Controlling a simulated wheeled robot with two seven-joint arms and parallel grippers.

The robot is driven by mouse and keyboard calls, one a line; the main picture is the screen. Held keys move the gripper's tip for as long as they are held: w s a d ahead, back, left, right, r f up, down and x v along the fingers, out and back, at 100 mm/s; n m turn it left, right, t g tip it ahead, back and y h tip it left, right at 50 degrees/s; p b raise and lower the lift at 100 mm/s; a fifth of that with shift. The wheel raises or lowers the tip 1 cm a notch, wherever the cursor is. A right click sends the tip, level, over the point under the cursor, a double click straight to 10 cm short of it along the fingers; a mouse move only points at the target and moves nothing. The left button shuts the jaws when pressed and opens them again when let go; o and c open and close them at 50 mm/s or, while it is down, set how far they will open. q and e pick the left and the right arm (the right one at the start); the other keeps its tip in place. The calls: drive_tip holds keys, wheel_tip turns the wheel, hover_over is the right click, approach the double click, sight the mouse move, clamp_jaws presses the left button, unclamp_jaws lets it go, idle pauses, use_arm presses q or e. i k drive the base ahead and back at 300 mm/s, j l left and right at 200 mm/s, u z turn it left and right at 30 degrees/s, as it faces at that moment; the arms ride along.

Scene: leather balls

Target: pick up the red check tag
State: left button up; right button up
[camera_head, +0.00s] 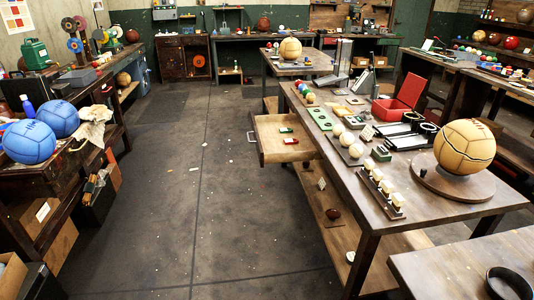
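A small red piece with a pale part (290,141), which looks like the red check tag, lies in the open wooden drawer (265,150) pulled out from the left side of the long central workbench (420,195). A small green piece (285,130) lies just behind it in the same drawer. The two lie apart, and the red one is nearer to me. Both are too small to read any marking. Neither of my grippers shows in the head view.
A large tan ball (464,146) rests on a round wooden stand on the central bench. A red open box (389,109) stands behind it. Blue balls (28,141) sit on the left bench. The floor (200,200) between the benches is mostly clear.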

sight(287, 142)
drive_tip(key=i+j+z, duration=0.1)
drive_tip(key=i+z, duration=0.15)
drive_tip(key=i, duration=0.35)
drive_tip(key=i+j+z, duration=0.15)
drive_tip(key=i+j, duration=0.35)
drive_tip(key=i, duration=0.05)
